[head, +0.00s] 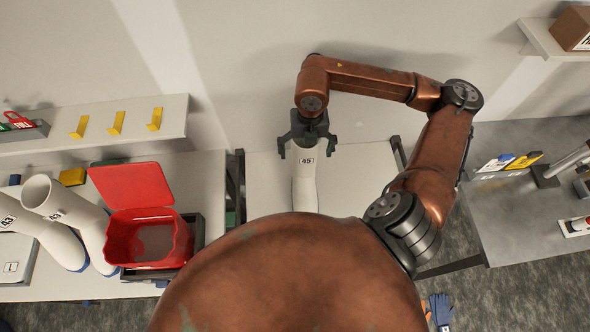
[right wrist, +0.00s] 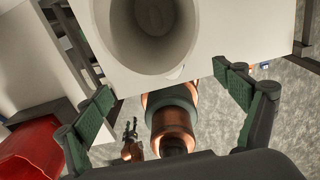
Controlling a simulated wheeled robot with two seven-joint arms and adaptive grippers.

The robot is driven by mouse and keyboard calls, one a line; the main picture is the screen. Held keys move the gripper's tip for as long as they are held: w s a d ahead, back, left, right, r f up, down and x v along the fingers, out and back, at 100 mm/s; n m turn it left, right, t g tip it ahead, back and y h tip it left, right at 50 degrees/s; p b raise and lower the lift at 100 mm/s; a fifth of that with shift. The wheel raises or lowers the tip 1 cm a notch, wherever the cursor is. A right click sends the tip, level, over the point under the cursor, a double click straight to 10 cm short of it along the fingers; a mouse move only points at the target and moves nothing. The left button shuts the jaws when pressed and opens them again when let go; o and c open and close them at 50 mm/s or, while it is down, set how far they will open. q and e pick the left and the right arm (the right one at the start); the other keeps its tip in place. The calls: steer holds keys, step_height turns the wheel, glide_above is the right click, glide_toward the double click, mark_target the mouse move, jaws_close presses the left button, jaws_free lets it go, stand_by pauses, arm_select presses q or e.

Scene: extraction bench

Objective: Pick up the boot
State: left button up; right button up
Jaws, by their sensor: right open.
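In the right wrist view the boot's round opening (right wrist: 155,28) lies at the top, beyond the open fingers (right wrist: 167,87). The fingers seem apart from the boot. A small dark claw shape (right wrist: 130,130) low in the right wrist view looks like my left gripper; its jaws are too small to read.
Two more white boots, both marked 43 (head: 72,215), stand at left beside an open red bin (head: 148,240). A shelf with yellow hooks (head: 117,123) is on the back wall. A grey bench (head: 510,215) is at right. Blue-orange gloves (head: 438,310) lie on the floor.

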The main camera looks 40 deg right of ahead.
arm_select(q)
step_height(320, 180, up, 2)
steer(key=shift+r+p, duration=0.2)
steer(key=shift+p, duration=0.9)
arm_select(e)
step_height(320, 180, down, 7)
steer(key=d, duration=0.1)
steer(key=shift+w+f, duration=0.2)
steer(key=shift+w, duration=0.25)
arm_select(q)
steer(key=shift+s, duration=0.15)
arm_select(e)
steer(key=c, duration=2.1)
